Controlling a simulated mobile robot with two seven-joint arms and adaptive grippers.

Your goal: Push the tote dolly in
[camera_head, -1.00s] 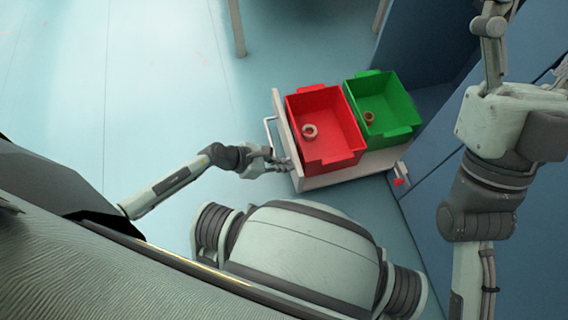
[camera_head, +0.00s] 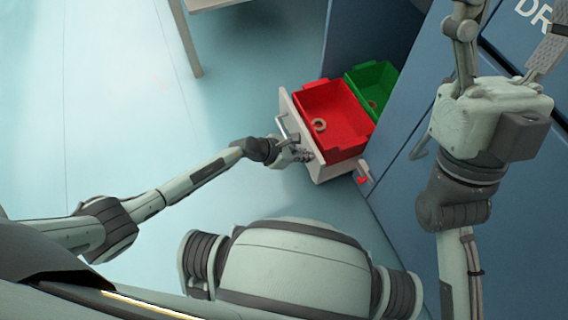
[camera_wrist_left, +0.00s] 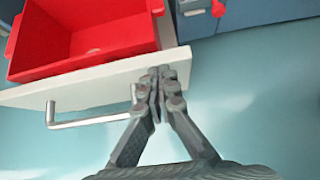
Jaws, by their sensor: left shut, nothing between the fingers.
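The tote dolly (camera_head: 297,123) is a pale tray-like carriage with an upright front panel and a metal bar handle (camera_head: 283,127). It carries a red tote (camera_head: 345,142) and, behind it, a green tote (camera_head: 365,78), partly hidden by the blue cabinet. My left gripper (camera_head: 304,156) is shut and empty, its fingertips at the dolly's front panel beside the handle. In the left wrist view the closed fingertips (camera_wrist_left: 160,72) overlap the panel (camera_wrist_left: 100,80), right of the handle (camera_wrist_left: 95,120). My right arm is at the right; its fingertips are not in view.
A ring-shaped item (camera_head: 320,125) lies in the red tote and another (camera_head: 372,104) in the green one. Blue cabinet fronts (camera_head: 415,185) stand to the right. A table leg (camera_head: 186,40) is at upper left. The floor left is clear.

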